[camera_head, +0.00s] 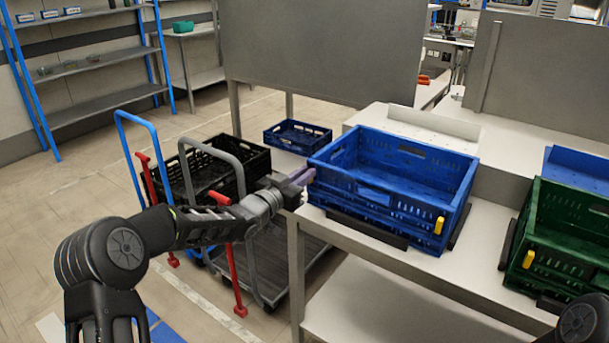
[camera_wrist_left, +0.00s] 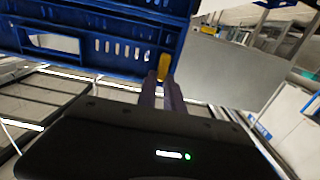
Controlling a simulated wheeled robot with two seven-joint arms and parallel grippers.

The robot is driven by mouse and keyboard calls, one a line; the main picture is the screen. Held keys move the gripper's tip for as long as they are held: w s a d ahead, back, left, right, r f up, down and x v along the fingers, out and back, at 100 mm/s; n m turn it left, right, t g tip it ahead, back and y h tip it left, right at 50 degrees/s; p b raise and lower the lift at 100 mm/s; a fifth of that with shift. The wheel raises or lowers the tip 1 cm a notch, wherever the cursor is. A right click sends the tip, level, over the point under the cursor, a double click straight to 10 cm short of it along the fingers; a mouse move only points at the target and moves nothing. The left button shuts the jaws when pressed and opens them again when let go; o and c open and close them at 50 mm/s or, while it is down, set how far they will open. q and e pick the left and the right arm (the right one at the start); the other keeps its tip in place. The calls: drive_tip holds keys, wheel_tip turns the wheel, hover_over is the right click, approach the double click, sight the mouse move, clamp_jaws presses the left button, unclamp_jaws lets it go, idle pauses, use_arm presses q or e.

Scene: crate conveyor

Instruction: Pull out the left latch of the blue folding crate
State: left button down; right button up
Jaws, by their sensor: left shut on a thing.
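The blue folding crate (camera_head: 385,205) stands upright and unfolded on the white table, and it looks empty. A yellow latch (camera_head: 439,226) shows at its near right corner. My left gripper (camera_head: 306,177) is at the crate's left side, level with the wall. In the left wrist view its two purple fingers (camera_wrist_left: 165,92) are shut on the yellow left latch (camera_wrist_left: 164,66), beside the blue crate wall (camera_wrist_left: 100,50). The head view does not show this latch. Only a dark part of my right arm shows at the lower right; its gripper is out of view.
A green crate (camera_head: 530,245) with a yellow latch stands on the right. A smaller blue crate (camera_head: 297,136) lies behind on the left.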

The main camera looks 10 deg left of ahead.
use_arm(q)
drive_tip(key=shift+b+v, duration=0.55)
drive_tip(key=shift+v, duration=0.3)
drive_tip(key=c, duration=1.4)
unclamp_jaws()
drive_tip(key=shift+c, duration=0.2)
drive_tip(key=v, duration=0.7)
drive_tip(key=shift+s+a+b, duration=0.15)
drive_tip(key=shift+s+b, duration=0.2)
